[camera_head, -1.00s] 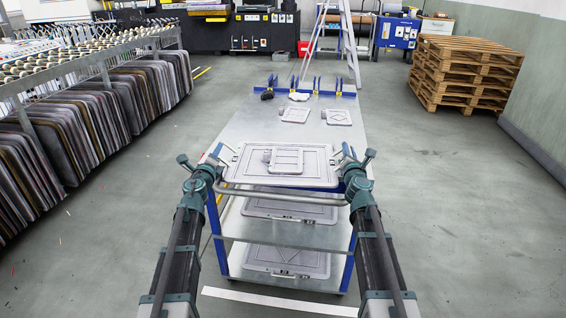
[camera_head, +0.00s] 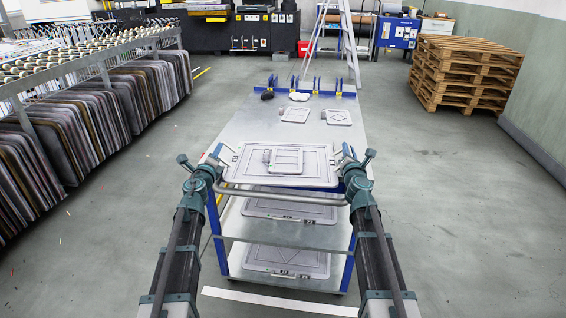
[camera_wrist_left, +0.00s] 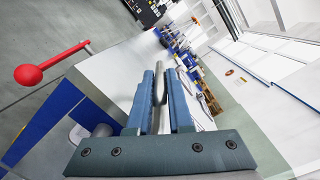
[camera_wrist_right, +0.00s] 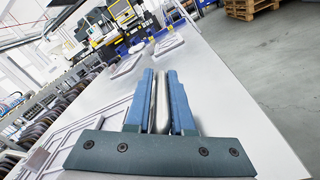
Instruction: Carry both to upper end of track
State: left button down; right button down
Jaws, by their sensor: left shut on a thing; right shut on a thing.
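A metal cart (camera_head: 240,128) with blue posts stands in front of me, its long top running away from me. A curved grey handle bar (camera_head: 285,198) crosses its near end. My left gripper (camera_head: 222,165) is at the bar's left end and my right gripper (camera_head: 346,165) at its right end. Each is shut on the bar; the grey tube shows between the blue jaws in the left wrist view (camera_wrist_left: 162,88) and the right wrist view (camera_wrist_right: 161,98). I cannot make out a track or which pair "both" means.
Grey panels lie on the cart top (camera_head: 240,165) and on its lower shelves (camera_head: 235,258). A white strip (camera_head: 280,302) marks the floor. A rack (camera_head: 95,70) stands left; pallets (camera_head: 465,70) and a ladder (camera_head: 350,45) stand beyond. Floor is clear right.

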pick_arm(q)
jog(key=shift+r, duration=0.15)
pick_arm(e)
jog(key=shift+d+r, duration=0.1)
jog(key=shift+r, duration=0.05)
